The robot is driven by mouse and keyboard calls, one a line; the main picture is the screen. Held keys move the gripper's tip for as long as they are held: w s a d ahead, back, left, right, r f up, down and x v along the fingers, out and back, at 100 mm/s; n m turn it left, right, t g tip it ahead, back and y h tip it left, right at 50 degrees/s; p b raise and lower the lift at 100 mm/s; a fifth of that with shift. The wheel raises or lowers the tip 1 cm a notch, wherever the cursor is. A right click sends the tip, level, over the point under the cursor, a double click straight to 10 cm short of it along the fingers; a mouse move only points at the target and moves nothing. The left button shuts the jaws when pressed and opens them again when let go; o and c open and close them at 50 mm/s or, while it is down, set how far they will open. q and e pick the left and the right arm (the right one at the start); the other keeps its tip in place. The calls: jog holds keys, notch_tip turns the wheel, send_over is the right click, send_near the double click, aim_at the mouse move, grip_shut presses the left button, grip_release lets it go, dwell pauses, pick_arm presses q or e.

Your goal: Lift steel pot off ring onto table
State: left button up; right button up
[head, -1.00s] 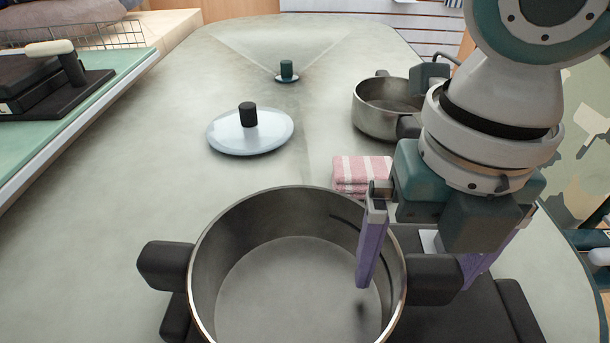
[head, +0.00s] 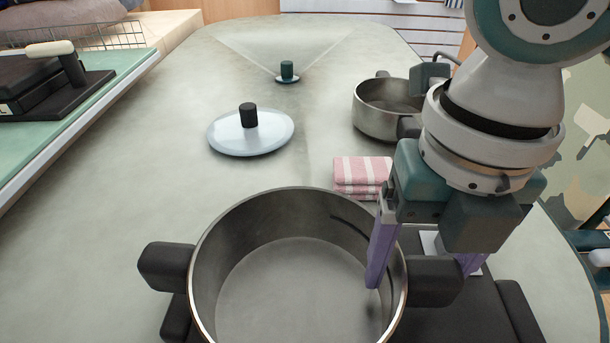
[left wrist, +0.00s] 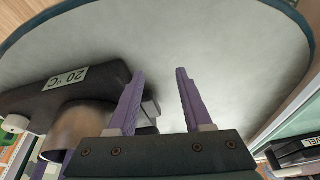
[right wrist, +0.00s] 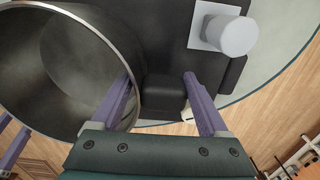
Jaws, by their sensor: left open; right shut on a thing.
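The steel pot (head: 215,235) stands in the front of the head view, upright, with black handles left and right. It stands over a black hob (head: 470,318), which hides the ring. My right gripper (head: 425,275) is shut across the pot's right side, one purple finger inside the wall and the other outside the right handle (head: 436,278). The right wrist view shows this handle (right wrist: 165,92) between the fingers (right wrist: 160,80). My left gripper (left wrist: 160,72) is open and empty in the left wrist view, near the hob (left wrist: 95,88); it is outside the head view.
A pink striped cloth (head: 362,175) lies behind the pot. A smaller pot (head: 380,122) stands at the back right. The table left of the pot (head: 100,215) is clear.

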grip_shut()
pick_arm(q)
notch_tip(320, 180, up, 5)
jog(key=p, duration=0.5)
jog(key=shift+r, duration=0.1)
pick_arm(e)
notch_tip(320, 180, up, 20)
pick_arm(q)
jog(key=shift+d, duration=0.1)
pick_arm(e)
jog(key=shift+w, duration=0.1)
